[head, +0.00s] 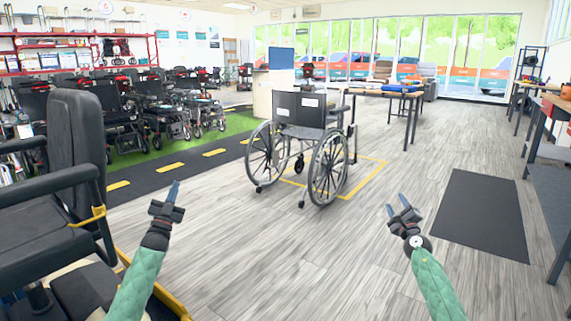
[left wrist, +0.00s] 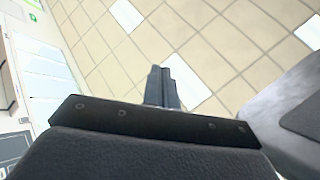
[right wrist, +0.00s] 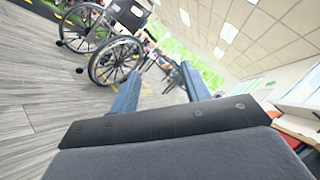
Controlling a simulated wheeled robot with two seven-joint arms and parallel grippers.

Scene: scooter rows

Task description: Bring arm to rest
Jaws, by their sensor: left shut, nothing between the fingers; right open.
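My left gripper (head: 173,190) is raised at the lower left of the head view, beside the black seat on the left. Its fingers are together with nothing between them; the left wrist view shows the closed fingers (left wrist: 163,88) pointing toward the ceiling. My right gripper (head: 397,204) is raised over the open floor at the lower right of the head view. Its fingers are apart and empty, and the right wrist view shows the gap between them (right wrist: 160,95). Both green-sleeved forearms come up from the bottom edge of the head view.
A wheelchair (head: 300,135) stands in a yellow floor outline ahead. A black padded seat (head: 77,145) with an armrest is close by my left arm. Scooters (head: 160,108) line the green strip. A dark mat (head: 482,213) lies on the right. The middle floor is clear.

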